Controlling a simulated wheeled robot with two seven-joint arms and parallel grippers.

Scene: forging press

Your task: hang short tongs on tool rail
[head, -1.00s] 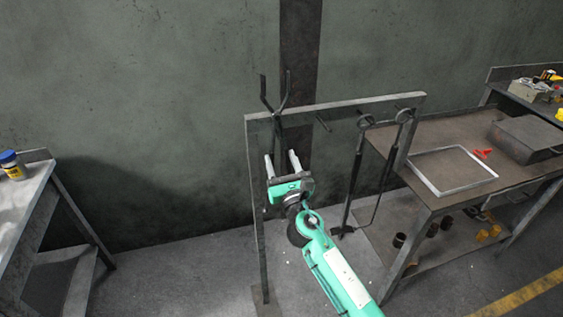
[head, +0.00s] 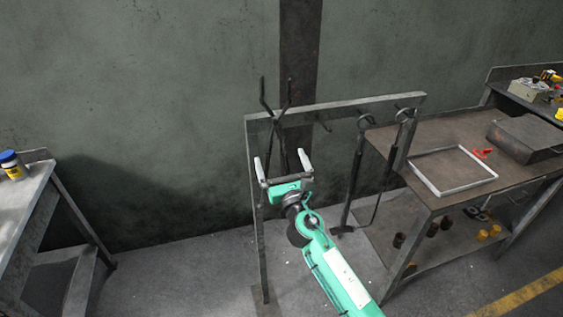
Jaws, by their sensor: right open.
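The short tongs (head: 276,105) are dark and hang at the left end of the tool rail (head: 345,106), with their forked end sticking up above the bar and the rest going down behind my gripper. My right gripper (head: 280,161) is open in front of and below the bar, its pale fingers spread wide with the dark tongs between or behind them. Whether a finger touches the tongs I cannot tell. My left gripper is not in view.
Two long dark tools (head: 357,165) hang from pegs on the right half of the rail. An empty peg (head: 323,122) sits left of them. A brown workbench (head: 445,150) with a grey frame (head: 452,170) stands to the right. A table (head: 22,200) with a jar (head: 12,165) is at the left.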

